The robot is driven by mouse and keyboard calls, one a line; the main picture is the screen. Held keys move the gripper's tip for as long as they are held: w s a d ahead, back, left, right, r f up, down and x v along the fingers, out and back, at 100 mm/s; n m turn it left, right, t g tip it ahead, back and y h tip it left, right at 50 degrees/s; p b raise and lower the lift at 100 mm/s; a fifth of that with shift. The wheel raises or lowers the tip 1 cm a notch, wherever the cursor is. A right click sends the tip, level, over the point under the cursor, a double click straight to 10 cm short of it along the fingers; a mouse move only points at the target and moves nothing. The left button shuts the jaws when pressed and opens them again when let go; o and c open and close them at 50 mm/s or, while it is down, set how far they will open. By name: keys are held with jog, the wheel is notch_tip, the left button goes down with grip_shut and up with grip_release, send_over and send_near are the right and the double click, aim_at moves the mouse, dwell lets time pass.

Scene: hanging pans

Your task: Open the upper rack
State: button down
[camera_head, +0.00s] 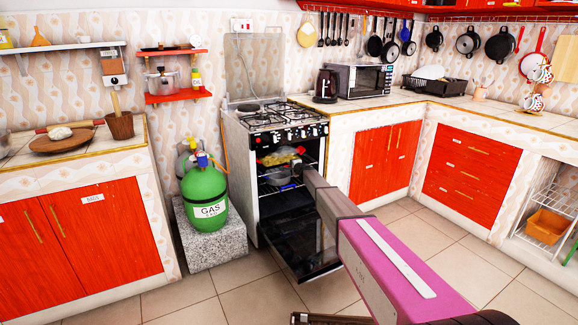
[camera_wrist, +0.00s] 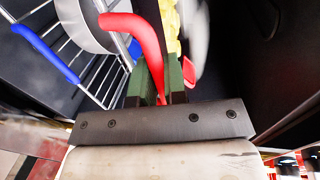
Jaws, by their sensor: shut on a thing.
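The oven (camera_head: 285,130) stands open, its dark door (camera_head: 295,262) folded down in front. The rack (camera_wrist: 62,38) shows in the wrist view as bare metal wires at the upper left, with a blue piece (camera_wrist: 45,53) along it. My gripper (camera_wrist: 163,82) has green-lined fingers shut on a curved red handle (camera_wrist: 147,35). I cannot tell whether this handle belongs to the rack. In the head view my arm reaches into the oven opening from the right, and the fingertips are hidden.
A green gas cylinder (camera_head: 204,190) on a stone block (camera_head: 215,243) stands left of the oven. Red cabinets (camera_head: 385,160) flank it on the right. Tiled floor (camera_head: 410,235) is clear to the right of the door.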

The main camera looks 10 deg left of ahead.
jog(key=f+v, duration=0.2)
jog(key=v, duration=0.8)
jog(key=f+v, duration=0.2)
jog(key=v, duration=0.8)
jog(key=shift+s+d, duration=0.4)
jog(key=shift+s, duration=0.25)
jog(key=c, duration=1.5)
grip_release()
jog(key=v, duration=1)
jog(key=shift+s+d, duration=0.25)
jog(key=shift+s, duration=0.05)
